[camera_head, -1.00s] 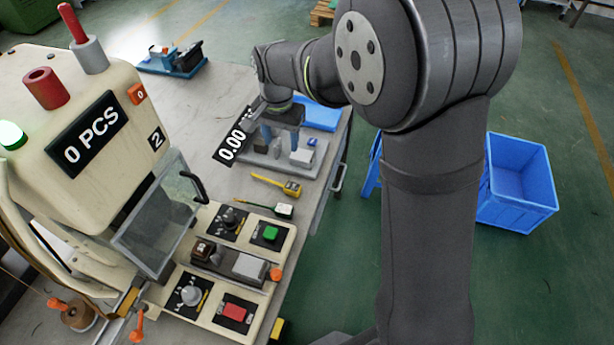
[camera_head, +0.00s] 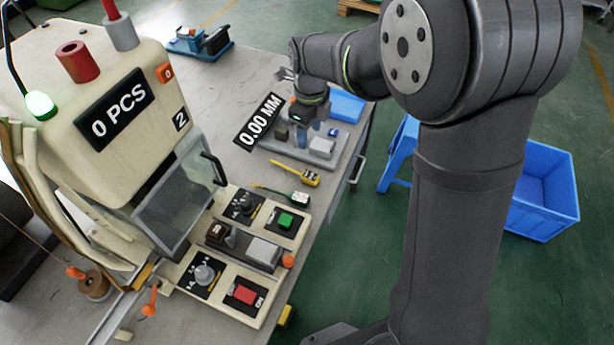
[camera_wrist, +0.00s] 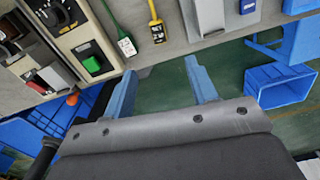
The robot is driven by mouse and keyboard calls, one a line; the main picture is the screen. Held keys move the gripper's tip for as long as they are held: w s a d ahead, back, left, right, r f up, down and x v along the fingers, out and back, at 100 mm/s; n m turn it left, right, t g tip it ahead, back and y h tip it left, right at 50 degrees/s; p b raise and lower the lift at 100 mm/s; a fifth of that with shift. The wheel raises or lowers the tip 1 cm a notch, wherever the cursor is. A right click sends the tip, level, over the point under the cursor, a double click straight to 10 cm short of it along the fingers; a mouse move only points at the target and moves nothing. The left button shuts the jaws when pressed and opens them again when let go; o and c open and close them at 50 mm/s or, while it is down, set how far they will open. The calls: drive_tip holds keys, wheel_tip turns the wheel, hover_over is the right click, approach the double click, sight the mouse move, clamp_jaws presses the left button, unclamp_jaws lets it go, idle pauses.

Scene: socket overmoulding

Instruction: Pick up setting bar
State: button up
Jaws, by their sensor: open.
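A thin green bar with a white, lettered end block (camera_head: 299,198) lies on the grey bench. A yellow bar with a dark-marked end block (camera_head: 309,179) lies just behind it. In the wrist view the green bar's white block (camera_wrist: 127,47) and the yellow bar's block (camera_wrist: 158,32) show at the top. I cannot tell for certain from the lettering which one is the setting bar. My gripper (camera_head: 306,133) is over the grey measuring fixture, behind both bars. Its two blue fingers (camera_wrist: 162,90) are apart with nothing between them; neither bar is touched.
The grey fixture (camera_head: 338,155) with a "0.00 MM" display (camera_head: 259,122) stands behind the bars. The cream machine (camera_head: 85,60) and its button panel (camera_head: 262,215) are to the left and front. A blue bin (camera_head: 545,190) stands on the floor at right.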

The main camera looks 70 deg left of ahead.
hover_over(307, 174)
drive_tip(key=f, duration=1.2)
drive_tip(key=shift+w, duration=0.3)
drive_tip(key=shift+s+f, duration=0.15)
drive_tip(key=shift+f, duration=1.2)
drive_tip(key=shift+s+f, duration=0.15)
drive_tip(key=shift+f, duration=1.2)
drive_tip(key=c, duration=1.1)
drive_tip(key=shift+r, duration=0.1)
